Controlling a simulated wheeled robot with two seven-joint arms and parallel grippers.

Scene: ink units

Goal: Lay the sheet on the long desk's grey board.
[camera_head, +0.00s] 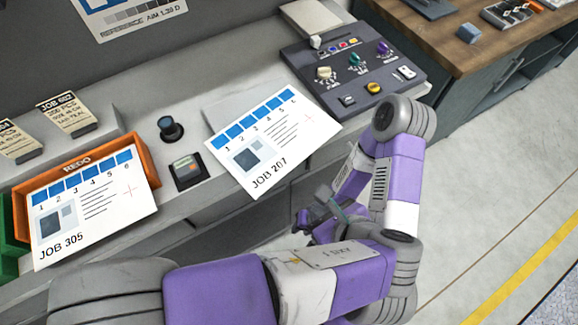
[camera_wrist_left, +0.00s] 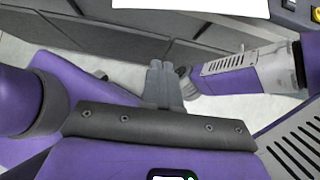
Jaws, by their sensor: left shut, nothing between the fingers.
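A white sheet marked JOB 207 (camera_head: 262,165) overlaps a pale grey board (camera_head: 222,112) on the long grey desk (camera_head: 130,85). It covers much of the board, and its lower part sticks out past the desk's front edge. Its underside is hidden, so I cannot tell how flat it rests. A white strip of the sheet (camera_wrist_left: 190,14) shows at the top of the left wrist view. My left gripper (camera_head: 318,206) is below and right of the sheet, apart from it. Its fingers (camera_wrist_left: 165,80) are together and empty. My right gripper is not clearly distinguishable among the arm parts.
An orange REDO tray (camera_head: 146,158) holds a sheet marked JOB 305 (camera_head: 92,200). A dark knob (camera_head: 170,130) and small box (camera_head: 187,171) stand between tray and sheet. A control panel (camera_head: 345,75) is right of the sheet. A wooden-topped bench (camera_head: 470,45) stands farther right.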

